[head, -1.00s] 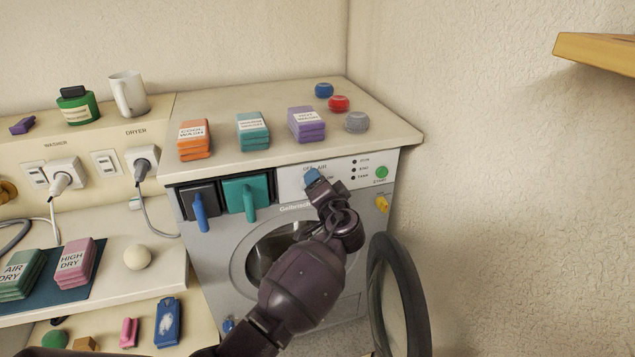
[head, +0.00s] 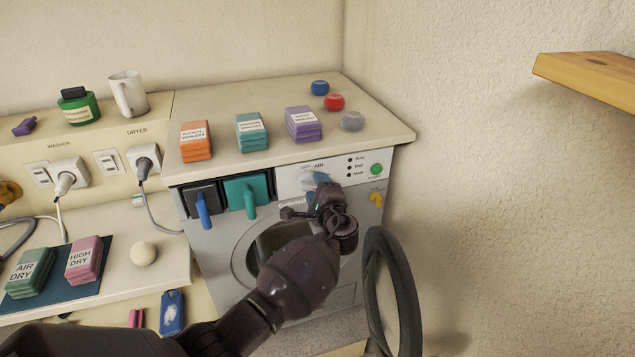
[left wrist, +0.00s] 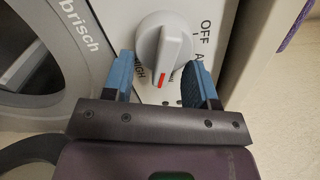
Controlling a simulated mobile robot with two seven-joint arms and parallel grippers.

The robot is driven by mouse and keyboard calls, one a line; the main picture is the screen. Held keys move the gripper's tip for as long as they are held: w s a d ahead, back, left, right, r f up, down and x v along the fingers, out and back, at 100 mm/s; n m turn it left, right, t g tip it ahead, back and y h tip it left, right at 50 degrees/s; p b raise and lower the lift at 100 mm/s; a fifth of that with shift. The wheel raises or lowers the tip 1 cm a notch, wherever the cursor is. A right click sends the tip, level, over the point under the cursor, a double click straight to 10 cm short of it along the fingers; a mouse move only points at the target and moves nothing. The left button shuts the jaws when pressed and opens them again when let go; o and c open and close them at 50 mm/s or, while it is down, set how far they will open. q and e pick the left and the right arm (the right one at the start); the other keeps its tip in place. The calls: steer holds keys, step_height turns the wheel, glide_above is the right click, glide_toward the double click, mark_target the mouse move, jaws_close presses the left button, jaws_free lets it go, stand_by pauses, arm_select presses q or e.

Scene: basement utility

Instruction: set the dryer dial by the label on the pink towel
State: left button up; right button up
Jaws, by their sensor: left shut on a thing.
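The pink towel stack (head: 84,260) lies on a blue mat at the left, and its white label reads HIGH DRY. The light grey dryer dial (left wrist: 163,48) shows in the left wrist view, its red mark pointing down near the lettering HIGH. OFF and part of AIR are printed to its right. My right gripper is not in view.
The round dryer door (head: 392,290) stands open at the right. A green AIR DRY stack (head: 30,273) is beside the pink one. Labelled stacks and several balls sit on the dryer top (head: 270,150). A wooden shelf (head: 590,80) juts out at upper right.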

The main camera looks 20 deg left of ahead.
arm_select(q)
steer(key=shift+s+f+m+p, duration=0.1)
steer(key=shift+m+p, duration=0.35)
steer(key=shift+m, duration=0.45)
steer(key=shift+a+f+m+p, duration=0.15)
steer(key=shift+m+p, duration=0.25)
steer(key=shift+m, duration=0.3)
steer(key=shift+f+m+p, duration=0.1)
steer(key=shift+m+p, duration=0.2)
steer(key=shift+m, duration=0.2)
steer(key=shift+s+f+m, duration=0.1)
steer(key=shift+f+m, duration=0.05)
steer(key=shift+m, duration=0.35)
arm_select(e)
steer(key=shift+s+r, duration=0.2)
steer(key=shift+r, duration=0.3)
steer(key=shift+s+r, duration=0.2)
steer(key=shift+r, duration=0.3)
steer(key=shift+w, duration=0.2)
arm_select(q)
steer(key=o, duration=0.9)
